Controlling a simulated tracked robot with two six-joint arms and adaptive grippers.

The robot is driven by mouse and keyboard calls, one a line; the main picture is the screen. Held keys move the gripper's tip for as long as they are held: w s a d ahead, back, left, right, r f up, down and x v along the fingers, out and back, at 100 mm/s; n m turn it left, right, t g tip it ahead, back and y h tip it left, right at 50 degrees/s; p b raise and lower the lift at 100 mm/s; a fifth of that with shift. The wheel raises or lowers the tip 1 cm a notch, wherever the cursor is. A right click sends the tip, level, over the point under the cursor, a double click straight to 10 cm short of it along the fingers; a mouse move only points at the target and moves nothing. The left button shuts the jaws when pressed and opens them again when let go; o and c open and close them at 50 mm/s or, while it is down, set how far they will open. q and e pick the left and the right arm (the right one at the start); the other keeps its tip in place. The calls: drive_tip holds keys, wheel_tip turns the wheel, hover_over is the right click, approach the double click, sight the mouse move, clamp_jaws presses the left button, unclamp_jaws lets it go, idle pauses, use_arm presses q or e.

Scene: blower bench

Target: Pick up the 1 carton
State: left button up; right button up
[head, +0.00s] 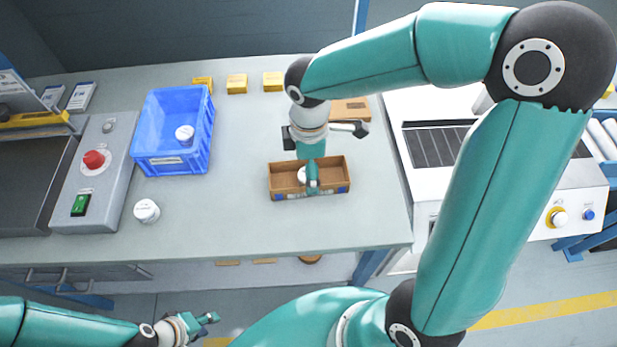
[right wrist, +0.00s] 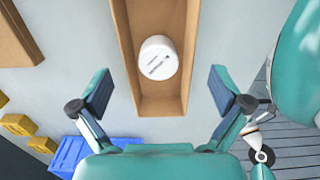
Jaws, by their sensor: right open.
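The open brown carton (head: 340,177) sits upright on the bench, its long side running left to right in the head view. A white round container (head: 301,175) stands inside it. My right gripper (head: 311,168) is above the carton, pointing down, and partly hides it. In the right wrist view the gripper (right wrist: 160,91) is open, its two fingers apart on either side of the carton (right wrist: 161,103), not touching it. The white container (right wrist: 158,57) lies between the carton's walls. My left gripper (head: 198,326) is low at the front, off the bench and empty; its finger gap is unclear.
A blue crate (head: 172,163) with a white container inside stands left. Another white container (head: 146,211) stands near the front edge. A second brown box (head: 351,110) and several yellow boxes (head: 237,84) are behind. A grey control box (head: 97,180) stands left.

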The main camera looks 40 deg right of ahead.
drive_tip(key=shift+f, duration=1.95)
drive_tip(key=shift+w, duration=0.1)
drive_tip(key=c, duration=1.2)
